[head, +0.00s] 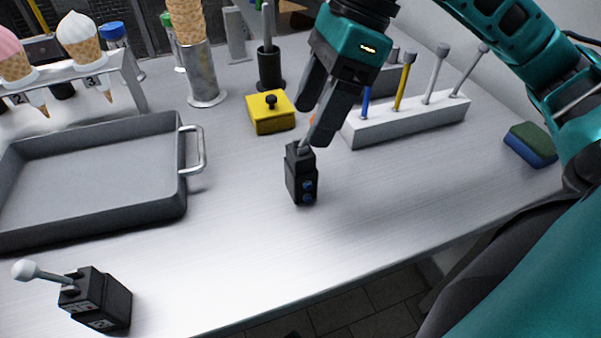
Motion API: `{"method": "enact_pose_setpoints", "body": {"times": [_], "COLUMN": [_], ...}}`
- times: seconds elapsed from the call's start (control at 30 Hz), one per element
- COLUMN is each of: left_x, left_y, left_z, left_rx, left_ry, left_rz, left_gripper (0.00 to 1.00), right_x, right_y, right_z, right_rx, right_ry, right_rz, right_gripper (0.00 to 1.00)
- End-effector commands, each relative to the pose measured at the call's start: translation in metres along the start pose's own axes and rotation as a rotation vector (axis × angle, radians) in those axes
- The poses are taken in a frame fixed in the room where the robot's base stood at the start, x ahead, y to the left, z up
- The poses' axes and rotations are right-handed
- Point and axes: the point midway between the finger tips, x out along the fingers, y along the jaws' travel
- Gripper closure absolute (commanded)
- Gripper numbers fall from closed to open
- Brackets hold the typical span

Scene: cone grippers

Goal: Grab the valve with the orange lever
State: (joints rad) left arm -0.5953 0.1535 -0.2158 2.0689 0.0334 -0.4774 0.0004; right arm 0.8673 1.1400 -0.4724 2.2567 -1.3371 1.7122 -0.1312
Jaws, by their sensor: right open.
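A black valve (300,178) with blue ports on its front stands upright on the table near the middle. Its grey lever stem rises from the top, and a small bit of orange (312,119) shows between my gripper's fingers; the rest of the lever is hidden. My right gripper (309,124) is open, pointing down, with its fingers around the upper lever. I cannot tell whether they touch it. A second black valve (103,300) with a white ball lever stands at the front left. My left gripper is not in view.
A grey tray (183,205) lies at the left. A yellow box with a black knob (270,125) stands behind the valve. A white rack (410,122) holds several coloured rods, and a sponge (530,147) lies at right. The table's front middle is clear.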

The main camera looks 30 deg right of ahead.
Motion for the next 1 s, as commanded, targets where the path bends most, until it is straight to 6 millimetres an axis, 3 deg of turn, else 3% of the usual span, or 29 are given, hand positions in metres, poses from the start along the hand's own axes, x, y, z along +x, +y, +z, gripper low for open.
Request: {"method": "enact_pose_setpoints", "body": {"times": [0.1, 0.3, 0.57, 1.0], "left_x": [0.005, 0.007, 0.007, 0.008], "left_y": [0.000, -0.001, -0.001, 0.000], "left_z": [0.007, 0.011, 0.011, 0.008], "left_rx": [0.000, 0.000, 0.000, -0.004], "left_ry": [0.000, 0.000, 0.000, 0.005], "left_rz": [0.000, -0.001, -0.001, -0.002], "left_gripper": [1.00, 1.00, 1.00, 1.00], "right_x": [0.022, 0.044, 0.046, 0.046], "right_y": [0.002, 0.003, 0.002, 0.002], "right_z": [-0.003, -0.002, -0.002, -0.002], "right_rx": [0.000, 0.000, 0.000, 0.000], "right_ry": [0.001, 0.000, 0.000, 0.000], "right_rz": [0.005, 0.003, 0.001, 0.001], "right_gripper": [0.29, 0.29, 0.29, 0.69]}}
